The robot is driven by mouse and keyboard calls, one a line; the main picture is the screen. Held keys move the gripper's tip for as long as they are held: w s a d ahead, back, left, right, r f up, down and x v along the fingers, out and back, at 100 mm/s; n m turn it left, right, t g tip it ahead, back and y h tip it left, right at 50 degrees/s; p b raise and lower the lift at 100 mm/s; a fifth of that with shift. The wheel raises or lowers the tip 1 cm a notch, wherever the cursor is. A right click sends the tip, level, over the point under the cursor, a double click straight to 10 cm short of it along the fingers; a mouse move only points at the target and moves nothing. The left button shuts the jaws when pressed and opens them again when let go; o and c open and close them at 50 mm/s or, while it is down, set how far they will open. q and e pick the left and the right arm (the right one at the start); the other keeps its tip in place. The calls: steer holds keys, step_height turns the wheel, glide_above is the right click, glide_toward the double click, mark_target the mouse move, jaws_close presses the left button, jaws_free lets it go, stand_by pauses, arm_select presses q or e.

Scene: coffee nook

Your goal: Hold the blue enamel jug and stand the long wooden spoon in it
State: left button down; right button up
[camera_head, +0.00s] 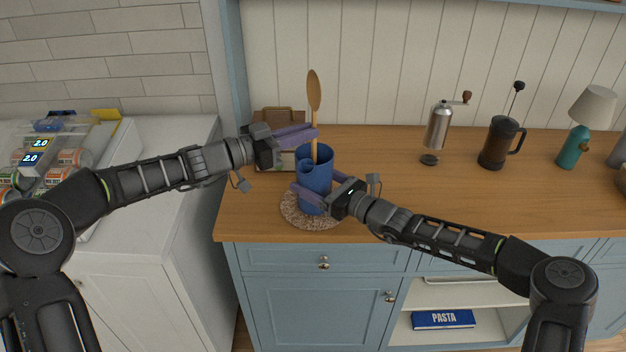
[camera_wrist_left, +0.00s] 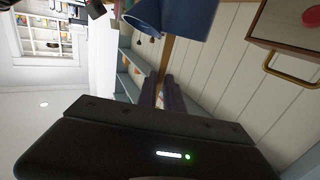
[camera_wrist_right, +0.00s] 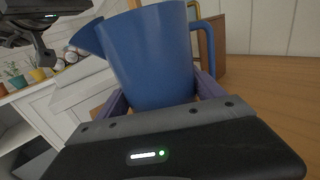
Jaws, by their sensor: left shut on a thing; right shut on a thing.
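The blue enamel jug (camera_head: 317,184) stands upright on a round woven mat (camera_head: 291,213). My right gripper (camera_head: 312,194) is shut on the jug's body; the right wrist view shows the jug (camera_wrist_right: 153,58) between its fingers. The long wooden spoon (camera_head: 314,92) is upright, bowl up, above the jug. My left gripper (camera_head: 315,133) is shut on the spoon's handle just above the jug's rim. In the head view the handle runs down into the jug's mouth; its lower end is hidden. The left wrist view shows the handle (camera_wrist_left: 166,55) beside the jug (camera_wrist_left: 178,17).
A wooden box with a handle (camera_head: 280,115) stands behind the jug. A grinder (camera_head: 437,128), a French press (camera_head: 497,145) and a teal lamp (camera_head: 574,147) stand to the right. The counter between the jug and grinder is clear. A white cabinet adjoins on the left.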

arm_select(q)
steer(key=shift+f, duration=0.4)
steer(key=c, duration=1.4)
jaws_free()
steer(key=v, duration=1.2)
